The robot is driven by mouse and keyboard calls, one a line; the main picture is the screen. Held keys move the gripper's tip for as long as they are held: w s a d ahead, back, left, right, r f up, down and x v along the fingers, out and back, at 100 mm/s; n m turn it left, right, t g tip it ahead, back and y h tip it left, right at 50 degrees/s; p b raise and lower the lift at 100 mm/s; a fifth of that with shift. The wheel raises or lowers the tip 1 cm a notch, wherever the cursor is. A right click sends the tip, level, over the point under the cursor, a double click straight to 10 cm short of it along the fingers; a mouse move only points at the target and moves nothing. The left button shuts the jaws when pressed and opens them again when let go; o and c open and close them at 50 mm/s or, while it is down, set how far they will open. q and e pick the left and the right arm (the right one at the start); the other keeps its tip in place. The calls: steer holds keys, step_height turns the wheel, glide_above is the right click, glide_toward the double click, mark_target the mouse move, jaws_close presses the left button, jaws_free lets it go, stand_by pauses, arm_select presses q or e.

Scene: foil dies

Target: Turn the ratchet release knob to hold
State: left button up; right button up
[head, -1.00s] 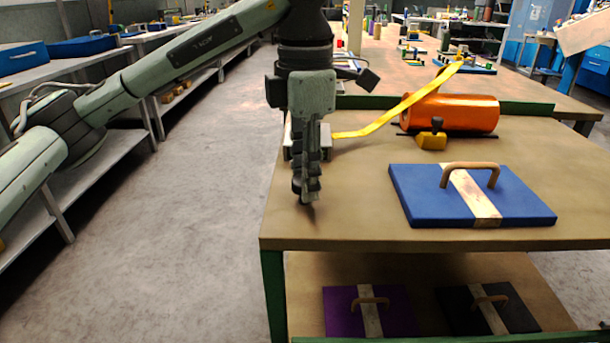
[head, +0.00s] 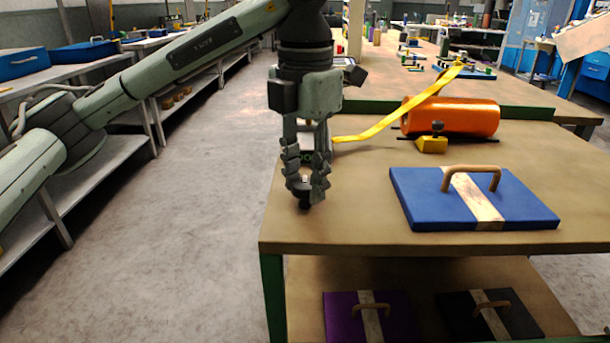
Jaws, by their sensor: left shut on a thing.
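My left gripper (head: 305,190) points straight down at the left edge of the wooden table. Its two fingers are closed on a small dark knob (head: 304,201) with a paler top between the tips. I take this to be the release knob; its marks are hidden by the fingers. Behind the fingers is a grey ratchet body (head: 326,140), mostly hidden. A yellow strap (head: 385,122) runs from it to the right and up past an orange cylinder (head: 453,117). My right gripper is not in view.
A yellow block with a black knob (head: 432,145) stands in front of the cylinder. A blue board with a handle (head: 410,200) lies to the right on the table (head: 350,215). Purple (head: 345,318) and black (head: 455,310) boards lie on the shelf below. The floor left is clear.

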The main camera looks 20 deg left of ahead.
mark_target(305, 183)
arm_select(q)
steer(key=o, duration=1.1)
steer(key=shift+c, duration=0.2)
steer(key=shift+o, duration=0.4)
steer(key=shift+r, duration=0.1)
step_height(305, 183, up, 12)
